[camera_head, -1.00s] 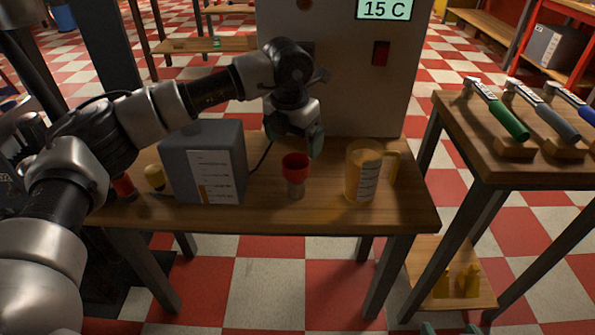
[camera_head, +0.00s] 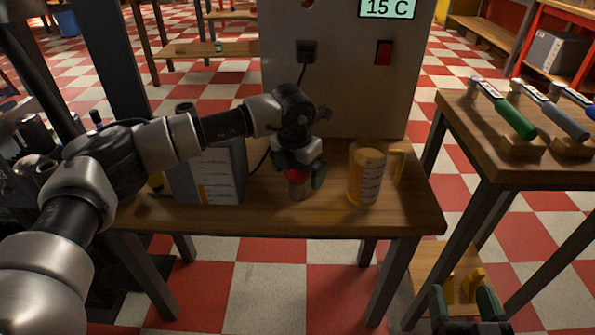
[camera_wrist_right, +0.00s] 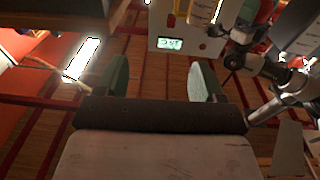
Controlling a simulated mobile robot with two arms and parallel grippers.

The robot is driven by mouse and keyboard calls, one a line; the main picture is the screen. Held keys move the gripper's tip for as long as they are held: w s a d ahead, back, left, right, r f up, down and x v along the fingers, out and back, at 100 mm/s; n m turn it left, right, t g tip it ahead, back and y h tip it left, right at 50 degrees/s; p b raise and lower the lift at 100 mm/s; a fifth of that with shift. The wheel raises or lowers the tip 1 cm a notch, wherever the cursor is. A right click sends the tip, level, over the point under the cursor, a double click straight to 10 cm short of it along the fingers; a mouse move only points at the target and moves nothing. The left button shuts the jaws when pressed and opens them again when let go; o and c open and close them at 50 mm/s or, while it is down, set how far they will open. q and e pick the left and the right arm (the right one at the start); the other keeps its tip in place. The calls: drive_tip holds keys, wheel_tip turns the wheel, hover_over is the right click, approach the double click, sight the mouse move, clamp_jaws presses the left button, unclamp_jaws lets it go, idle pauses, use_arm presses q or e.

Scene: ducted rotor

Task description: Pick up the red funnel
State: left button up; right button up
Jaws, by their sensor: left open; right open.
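My right gripper (camera_head: 466,302) is open and empty at the bottom right of the head view, in front of the tables. Its two green fingers (camera_wrist_right: 165,80) also show apart in the right wrist view, with nothing between them.
An orange measuring jug (camera_head: 366,176) stands close to the right of the funnel. A grey box (camera_head: 218,172) with a labelled front is to the left. A tall panel (camera_head: 345,80) rises behind the table. Tools with green and grey handles (camera_head: 515,120) lie on the right table.

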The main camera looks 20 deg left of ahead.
use_arm(q)
drive_tip(key=c, duration=1)
drive_tip(key=shift+r, duration=0.1)
